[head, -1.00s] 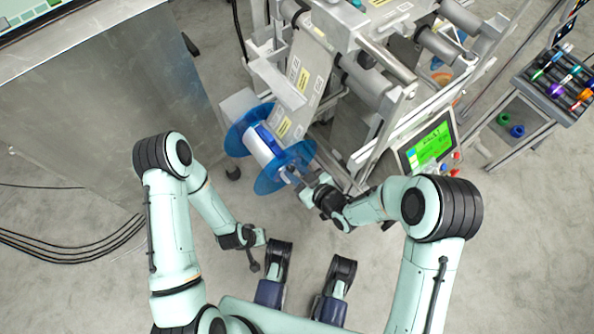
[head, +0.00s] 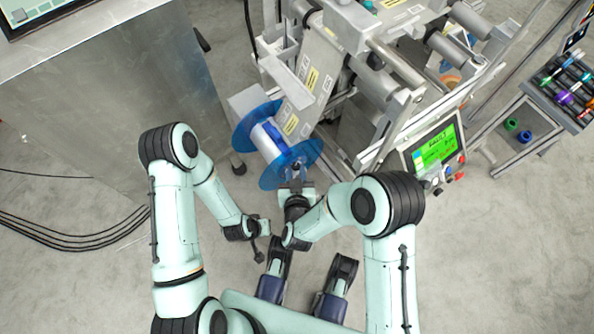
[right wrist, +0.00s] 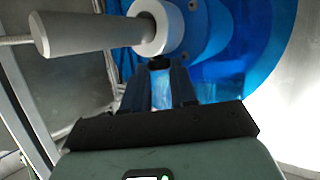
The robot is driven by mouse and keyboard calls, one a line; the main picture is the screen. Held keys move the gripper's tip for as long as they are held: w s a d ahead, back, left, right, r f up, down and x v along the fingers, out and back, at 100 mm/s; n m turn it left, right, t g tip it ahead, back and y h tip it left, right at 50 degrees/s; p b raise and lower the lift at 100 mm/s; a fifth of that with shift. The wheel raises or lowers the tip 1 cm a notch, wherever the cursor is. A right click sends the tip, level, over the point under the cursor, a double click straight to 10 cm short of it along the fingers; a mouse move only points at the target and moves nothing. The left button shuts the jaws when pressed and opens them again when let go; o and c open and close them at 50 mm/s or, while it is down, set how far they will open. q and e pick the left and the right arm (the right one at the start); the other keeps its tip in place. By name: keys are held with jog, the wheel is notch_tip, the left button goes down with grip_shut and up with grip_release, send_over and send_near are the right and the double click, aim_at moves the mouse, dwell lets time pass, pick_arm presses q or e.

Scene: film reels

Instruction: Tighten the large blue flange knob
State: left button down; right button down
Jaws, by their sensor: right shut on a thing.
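The film reel (head: 266,140) sits at the front of the machine between two translucent blue flanges. The near large blue flange (head: 272,178) faces me, and it also fills the upper right of the right wrist view (right wrist: 235,50). My right gripper (head: 295,186) is at this flange's hub. In the right wrist view its dark fingers (right wrist: 161,85) are shut on the small dark knob (right wrist: 159,64), just below a grey shaft with a pale collar (right wrist: 158,28). The fingers hide most of the knob. My left gripper (head: 262,228) hangs empty, lower left of the reel; its opening is unclear.
The labelling machine frame (head: 385,130) stands behind and right of the reel, with a green-lit control panel (head: 436,148). A metal cabinet (head: 120,95) stands left. Open floor lies in front.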

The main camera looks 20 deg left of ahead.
dwell(0.3)
jog(key=c, duration=0.9)
grip_release()
